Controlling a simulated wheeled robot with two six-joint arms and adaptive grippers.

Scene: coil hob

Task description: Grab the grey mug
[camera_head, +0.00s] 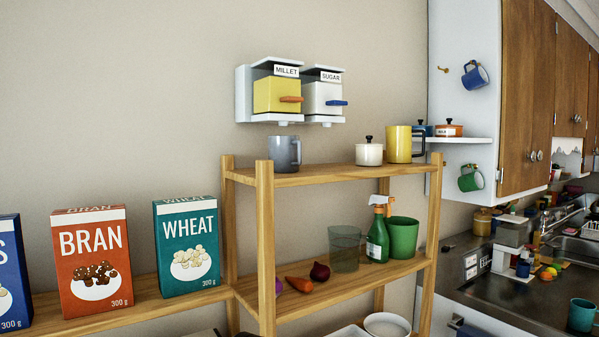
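The grey mug (283,154) stands upright on the left part of the top board of the wooden shelf unit (330,174). Its handle points to the right. It sits below the wall-mounted millet dispenser and is in full view. Neither of my grippers shows in the head view, so nothing is seen holding or touching the mug.
A cream lidded pot (369,153) and a yellow mug (399,144) stand right of the grey mug. The millet (276,95) and sugar (322,98) dispensers hang above. A shelf post (265,245) rises in front. Cereal boxes (92,262) stand lower left.

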